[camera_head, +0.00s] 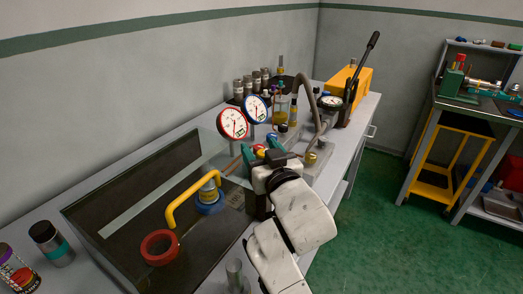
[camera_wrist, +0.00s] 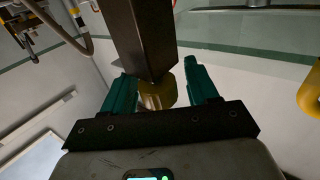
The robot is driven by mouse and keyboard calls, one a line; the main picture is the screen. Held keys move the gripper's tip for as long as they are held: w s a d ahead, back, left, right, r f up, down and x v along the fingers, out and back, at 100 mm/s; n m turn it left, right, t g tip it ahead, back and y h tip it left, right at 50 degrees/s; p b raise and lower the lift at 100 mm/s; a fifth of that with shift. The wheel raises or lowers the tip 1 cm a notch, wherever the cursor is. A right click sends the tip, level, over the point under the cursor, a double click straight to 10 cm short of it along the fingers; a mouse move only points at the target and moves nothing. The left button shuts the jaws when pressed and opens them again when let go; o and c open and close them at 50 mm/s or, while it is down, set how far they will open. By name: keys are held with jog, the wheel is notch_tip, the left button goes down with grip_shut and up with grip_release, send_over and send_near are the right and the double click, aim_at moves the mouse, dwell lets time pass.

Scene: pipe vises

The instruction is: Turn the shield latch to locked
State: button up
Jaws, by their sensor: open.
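My gripper (camera_wrist: 160,95) is open, with its two teal fingers on either side of a brass-coloured rounded piece at the end of a dark square bar (camera_wrist: 140,35). I cannot tell whether the fingers touch the piece. I cannot tell for certain whether it is the shield latch, or which way a latch is turned. In the head view my gripper (camera_head: 262,156) is over the bench near the two gauges, and my white wrist hides what lies below it. A clear shield panel (camera_head: 218,150) stands near the yellow curved handle (camera_head: 190,195).
A red-rimmed gauge (camera_head: 232,123) and a blue-rimmed gauge (camera_head: 255,109) stand just behind my gripper. A red ring (camera_head: 160,247) lies at the front left. A yellow hand pump (camera_head: 347,85) with a long lever is at the far end.

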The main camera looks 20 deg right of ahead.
jog(key=c, duration=0.9)
jog(key=shift+c, duration=0.2)
